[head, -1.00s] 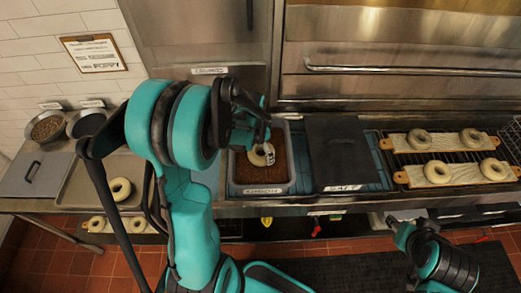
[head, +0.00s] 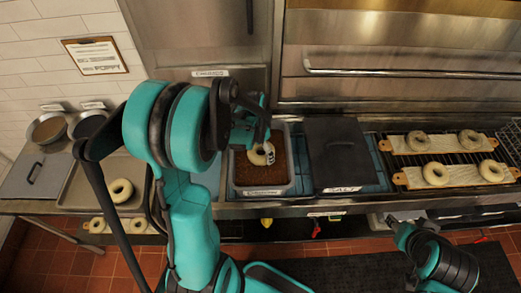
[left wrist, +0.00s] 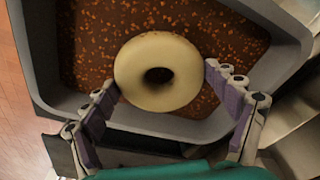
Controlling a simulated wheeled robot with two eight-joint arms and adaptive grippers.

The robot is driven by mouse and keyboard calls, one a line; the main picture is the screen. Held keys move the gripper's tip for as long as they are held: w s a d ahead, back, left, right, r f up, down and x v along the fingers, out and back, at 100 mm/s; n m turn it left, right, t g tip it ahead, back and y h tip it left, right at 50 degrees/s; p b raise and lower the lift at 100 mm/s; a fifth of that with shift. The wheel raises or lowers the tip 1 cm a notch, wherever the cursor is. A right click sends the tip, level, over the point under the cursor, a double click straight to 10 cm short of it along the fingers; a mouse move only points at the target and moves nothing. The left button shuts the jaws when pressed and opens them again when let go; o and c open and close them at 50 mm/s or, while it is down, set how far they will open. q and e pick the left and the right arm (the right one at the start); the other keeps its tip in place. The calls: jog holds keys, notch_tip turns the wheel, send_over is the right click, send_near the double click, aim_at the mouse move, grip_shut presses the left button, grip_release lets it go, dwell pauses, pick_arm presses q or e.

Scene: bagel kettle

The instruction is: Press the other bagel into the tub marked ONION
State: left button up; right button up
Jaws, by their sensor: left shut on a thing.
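My left gripper (head: 264,150) is shut on a pale ring-shaped bagel (head: 258,158). In the left wrist view the bagel (left wrist: 158,72) sits between the two fingertips (left wrist: 160,80). It is over the grey tub (head: 262,191), which is filled with dark brown, orange-flecked topping (left wrist: 100,40). The label on the tub's front is too blurred to read surely. Whether the bagel touches the topping I cannot tell. My right gripper (head: 392,222) is low at the right, in front of the counter; its jaws are unclear.
A dark lid (head: 338,150) stands right of the tub. Boards with several bagels (head: 435,173) lie on the rack at right. Another bagel (head: 121,190) is on the tray (head: 78,185) at left, beside two bowls (head: 49,130). More bagels (head: 97,225) sit on a lower shelf.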

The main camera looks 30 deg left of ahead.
pick_arm(q)
notch_tip(320, 180, up, 8)
jog(key=p, duration=0.5)
jog(key=shift+r+p, duration=0.25)
jog(key=shift+p, duration=0.1)
